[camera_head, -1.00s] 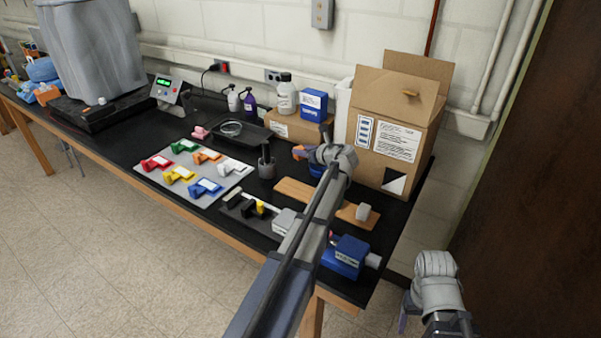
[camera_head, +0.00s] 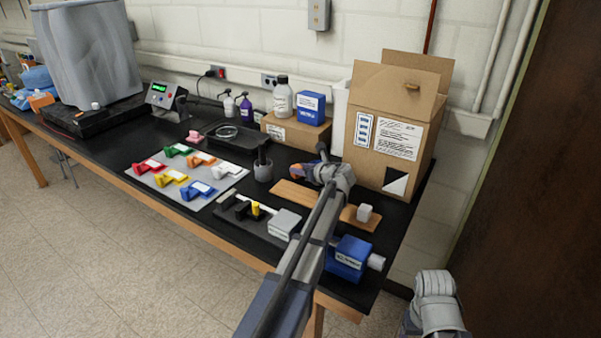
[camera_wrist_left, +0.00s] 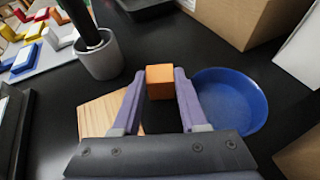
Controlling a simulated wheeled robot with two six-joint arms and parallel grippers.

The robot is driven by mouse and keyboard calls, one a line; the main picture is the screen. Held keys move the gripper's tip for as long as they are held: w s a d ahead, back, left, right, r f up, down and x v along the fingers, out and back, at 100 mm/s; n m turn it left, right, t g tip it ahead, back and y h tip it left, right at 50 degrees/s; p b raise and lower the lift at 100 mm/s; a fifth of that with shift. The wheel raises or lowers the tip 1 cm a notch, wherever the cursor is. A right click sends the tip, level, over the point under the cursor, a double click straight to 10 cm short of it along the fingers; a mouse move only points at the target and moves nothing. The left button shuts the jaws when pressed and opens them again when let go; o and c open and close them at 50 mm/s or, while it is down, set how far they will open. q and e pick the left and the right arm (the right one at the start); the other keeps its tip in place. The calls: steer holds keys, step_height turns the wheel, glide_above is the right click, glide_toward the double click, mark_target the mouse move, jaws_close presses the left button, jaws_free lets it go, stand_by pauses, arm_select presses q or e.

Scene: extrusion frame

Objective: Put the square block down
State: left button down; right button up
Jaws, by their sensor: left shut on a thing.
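My left gripper (camera_wrist_left: 160,86) is shut on an orange square block (camera_wrist_left: 160,81), held between its two purple fingertips. The wrist view does not clearly show whether the block touches the black bench top under it. A round blue dish (camera_wrist_left: 228,98) is just right of the fingers. A wooden board (camera_wrist_left: 100,116) is to their left. In the head view my left gripper (camera_head: 298,171) is low over the bench, beside the grey cup, and the block is small and partly hidden. My right arm shows at the lower right, its gripper out of view.
A grey cup (camera_wrist_left: 103,57) with a dark handle stands close on the left. A large cardboard box (camera_head: 386,130) stands behind on the right. A pale cube (camera_head: 364,212) sits on the board. A mat with several coloured parts (camera_head: 173,177) lies further left.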

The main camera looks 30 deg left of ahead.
arm_select(q)
steer(key=shift+f, duration=0.1)
steer(key=c, duration=0.7)
jaws_free()
steer(key=shift+r, duration=0.3)
steer(key=p+v, duration=0.4)
steer(key=v, duration=0.6)
steer(key=shift+s+d, duration=0.2)
steer(key=shift+d, duration=0.05)
steer(key=shift+o, duration=0.2)
steer(key=shift+s+d+r+p, duration=0.2)
steer(key=shift+s+d+p, duration=0.1)
steer(key=shift+d, duration=0.3)
